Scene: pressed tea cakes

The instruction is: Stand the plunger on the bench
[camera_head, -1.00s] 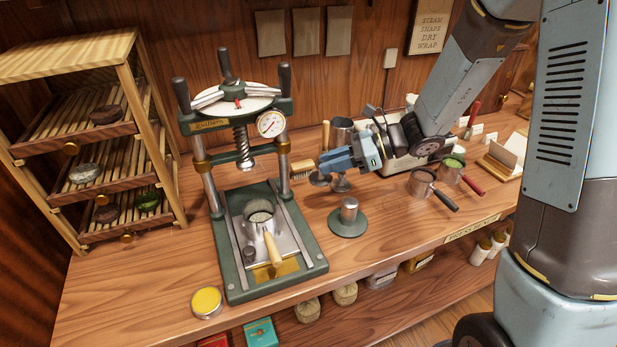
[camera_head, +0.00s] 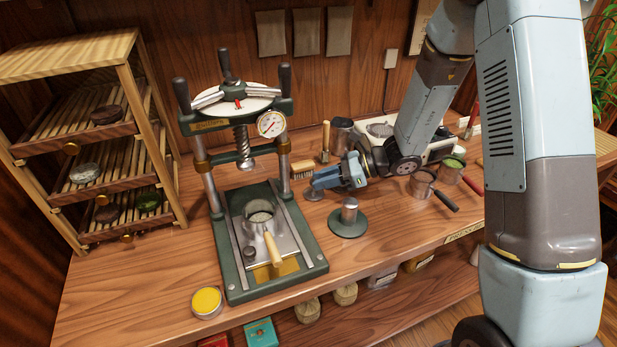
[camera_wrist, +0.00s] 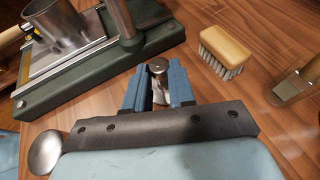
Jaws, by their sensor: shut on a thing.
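The plunger (camera_head: 314,194) is a small metal piece with a round foot, low over the bench (camera_head: 190,262) right of the press. My gripper (camera_head: 320,181) is shut on it. In the wrist view, the plunger's metal top (camera_wrist: 158,66) shows between the two blue fingers of my gripper (camera_wrist: 158,90). The plunger looks roughly upright. I cannot tell whether its foot touches the bench, and the fingers hide part of its stem.
The green press (camera_head: 232,285) stands to the left, holding a metal mould (camera_head: 258,220). A green stand with a metal post (camera_head: 349,215) is close in front. A brush (camera_head: 302,169) lies behind. Handled cups (camera_head: 422,184) stand to the right.

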